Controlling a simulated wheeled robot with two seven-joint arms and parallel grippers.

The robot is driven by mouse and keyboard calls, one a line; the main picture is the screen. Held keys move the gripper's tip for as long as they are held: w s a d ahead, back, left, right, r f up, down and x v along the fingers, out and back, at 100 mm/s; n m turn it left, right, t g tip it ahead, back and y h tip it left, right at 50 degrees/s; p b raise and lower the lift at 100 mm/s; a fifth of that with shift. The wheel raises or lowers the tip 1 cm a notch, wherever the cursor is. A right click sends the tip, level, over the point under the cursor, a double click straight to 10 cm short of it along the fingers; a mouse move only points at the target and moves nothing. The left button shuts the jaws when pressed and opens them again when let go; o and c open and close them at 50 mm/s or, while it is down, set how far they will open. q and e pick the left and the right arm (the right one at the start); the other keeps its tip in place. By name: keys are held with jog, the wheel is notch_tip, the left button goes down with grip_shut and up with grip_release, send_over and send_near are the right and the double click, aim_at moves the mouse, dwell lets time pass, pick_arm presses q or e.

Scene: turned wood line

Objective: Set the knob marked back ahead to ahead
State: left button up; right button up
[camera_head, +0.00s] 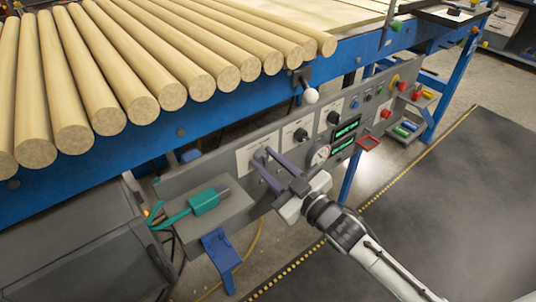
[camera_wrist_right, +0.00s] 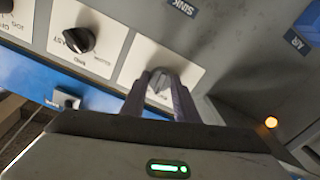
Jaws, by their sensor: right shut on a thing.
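A grey knob (camera_wrist_right: 159,83) sits on a pale plate (camera_wrist_right: 140,60) at the near-left end of the grey control panel. My right gripper (camera_wrist_right: 160,90) is shut on this knob, one finger on each side. In the head view my right gripper (camera_head: 264,158) reaches the panel from below right, and its fingers largely hide the knob. The plate's wording and the knob's setting cannot be read. My left gripper is not in view.
A black knob (camera_head: 301,135) is beside the gripped one, with another black knob (camera_head: 334,117) farther along. A dial gauge (camera_head: 320,155), green displays (camera_head: 346,128) and a white-balled lever (camera_head: 311,96) are close by. A teal device (camera_head: 204,201) lies on a shelf at left.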

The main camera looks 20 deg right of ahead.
jog(key=m+p, duration=0.2)
jog(key=m, duration=0.1)
jog(key=shift+r, duration=0.15)
jog(key=shift+m+p, duration=0.55)
jog(key=shift+m, duration=0.25)
jog(key=shift+m+p, duration=0.7)
jog(key=shift+m, duration=0.7)
jog(key=shift+f, duration=0.2)
jog(key=o, duration=1.1)
jog(key=shift+c, duration=0.2)
jog(key=v, duration=1)
jog(key=shift+s+p, duration=0.2)
jog(key=shift+p, duration=0.1)
